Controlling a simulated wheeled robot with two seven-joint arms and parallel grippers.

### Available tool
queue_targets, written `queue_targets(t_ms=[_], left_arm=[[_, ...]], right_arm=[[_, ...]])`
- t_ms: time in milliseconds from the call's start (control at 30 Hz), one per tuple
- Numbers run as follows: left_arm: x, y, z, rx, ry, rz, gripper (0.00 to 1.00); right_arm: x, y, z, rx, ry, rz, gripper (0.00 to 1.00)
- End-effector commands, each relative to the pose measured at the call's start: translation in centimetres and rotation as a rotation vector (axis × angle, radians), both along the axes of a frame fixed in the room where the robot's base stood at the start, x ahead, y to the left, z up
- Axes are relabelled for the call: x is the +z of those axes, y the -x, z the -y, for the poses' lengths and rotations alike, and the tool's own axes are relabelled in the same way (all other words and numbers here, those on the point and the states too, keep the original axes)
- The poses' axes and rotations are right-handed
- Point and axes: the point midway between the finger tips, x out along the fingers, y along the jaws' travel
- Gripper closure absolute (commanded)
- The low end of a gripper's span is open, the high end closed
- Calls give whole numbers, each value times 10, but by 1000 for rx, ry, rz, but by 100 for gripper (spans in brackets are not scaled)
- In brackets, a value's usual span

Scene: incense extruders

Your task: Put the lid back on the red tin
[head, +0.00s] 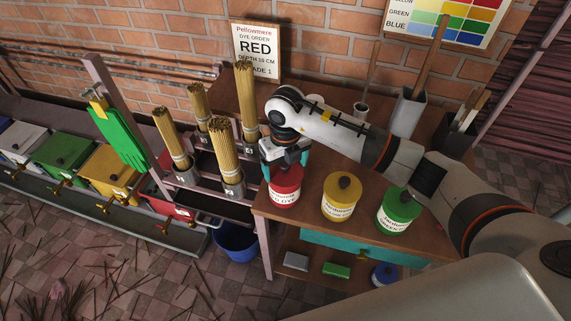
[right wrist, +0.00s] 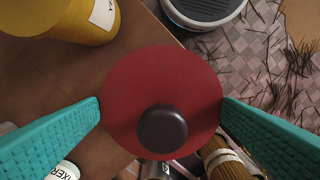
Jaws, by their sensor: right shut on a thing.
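The red tin (head: 285,190) stands on the wooden bench near its left edge, its label facing me. My right gripper (head: 284,166) is at the top of this tin, pointing down. In the right wrist view the round red lid (right wrist: 135,90) with its dark knob sits between the two teal fingers (right wrist: 160,108), which touch its rim on both sides. The gripper is shut on the lid. The lid covers whatever is below it, so I cannot tell if it is seated on the tin or just above it. My left gripper is not in view.
A yellow tin (head: 341,202) and a green tin (head: 398,214), both lidded, stand to the right on the bench (head: 318,180). Incense bundles (head: 224,155) in metal cups stand close on the left. A blue bucket (head: 236,243) is on the floor below. A sign (head: 256,48) reads RED.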

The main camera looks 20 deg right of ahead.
Motion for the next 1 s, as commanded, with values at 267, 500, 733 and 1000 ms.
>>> queue_targets(t_ms=[267,500,733,1000], left_arm=[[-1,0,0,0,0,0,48],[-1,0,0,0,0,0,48],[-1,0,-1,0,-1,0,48],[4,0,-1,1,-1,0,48]], right_arm=[[0,0,0,0,0,1,36],[0,0,0,0,0,1,0],[0,0,0,0,0,0,0],[7,-1,0,0,0,1,0]])
